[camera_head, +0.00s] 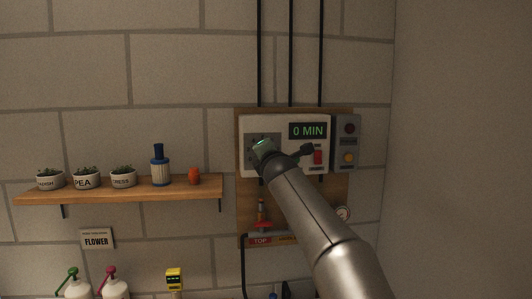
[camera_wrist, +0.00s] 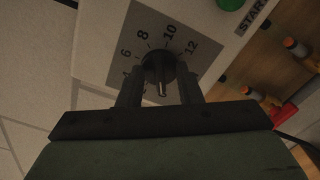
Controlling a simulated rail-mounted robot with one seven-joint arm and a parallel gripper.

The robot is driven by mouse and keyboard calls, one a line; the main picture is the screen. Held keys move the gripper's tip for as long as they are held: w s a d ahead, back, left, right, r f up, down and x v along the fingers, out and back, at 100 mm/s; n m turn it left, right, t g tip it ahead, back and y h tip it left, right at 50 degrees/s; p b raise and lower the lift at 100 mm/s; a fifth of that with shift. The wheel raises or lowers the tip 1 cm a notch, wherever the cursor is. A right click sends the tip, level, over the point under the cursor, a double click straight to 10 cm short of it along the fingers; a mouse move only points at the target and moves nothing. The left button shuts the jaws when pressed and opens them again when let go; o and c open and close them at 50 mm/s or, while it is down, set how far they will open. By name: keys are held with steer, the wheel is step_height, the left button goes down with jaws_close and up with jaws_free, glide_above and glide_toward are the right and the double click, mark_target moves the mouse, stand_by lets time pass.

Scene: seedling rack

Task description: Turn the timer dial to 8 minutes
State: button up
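The timer dial (camera_wrist: 158,67) is a black round knob with a bar-shaped grip, on a grey plate marked with numbers; 6, 8, 10 and 12 are readable in the wrist view. My gripper (camera_wrist: 160,80) is open, with one dark finger on each side of the knob. A small gap shows between the fingers and the bar; I cannot tell whether they touch the knob's rim. In the head view the display (camera_head: 308,131) reads 0 MIN in green. There my gripper (camera_head: 262,148) is in front of the grey dial plate and hides the knob.
A green button (camera_wrist: 230,3) sits beside the START label (camera_wrist: 252,14). The control box (camera_head: 285,120) also carries a red switch (camera_head: 318,157), with a grey lamp panel (camera_head: 347,130) to its right. A wooden shelf (camera_head: 130,190) with pots and a blue-topped bottle is to the left.

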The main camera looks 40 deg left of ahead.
jaws_close()
steer(key=shift+m, duration=0.4)
steer(key=shift+s+a+f+m, duration=0.1)
steer(key=shift+m, duration=7.65)
steer(key=shift+s+a+f+m, duration=0.1)
steer(key=shift+m, duration=7.65)
